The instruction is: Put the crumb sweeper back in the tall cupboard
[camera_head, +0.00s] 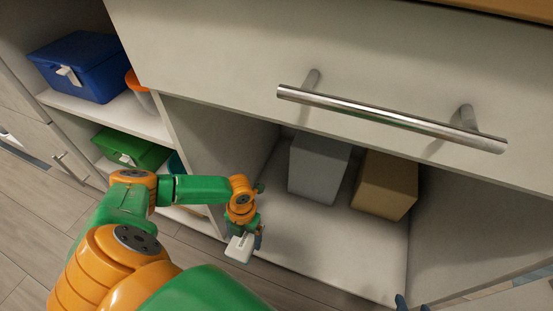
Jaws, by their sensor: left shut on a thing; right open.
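My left gripper (246,233) is shut on a small white thing (239,249), which I take to be the crumb sweeper. It is held at the front edge of an open lower compartment (335,243), and much of it is hidden by the gripper. Of my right gripper (412,304), only two dark blue fingertips show at the bottom edge, apart from each other with nothing seen between them. I cannot tell which unit here is the tall cupboard.
The compartment holds a grey box (318,167) and a tan box (385,185) at the back; its front floor is clear. A drawer front with a metal bar handle (390,120) overhangs it. Shelves at left hold a blue bin (82,68), a green bin (130,147) and an orange-lidded container (135,80).

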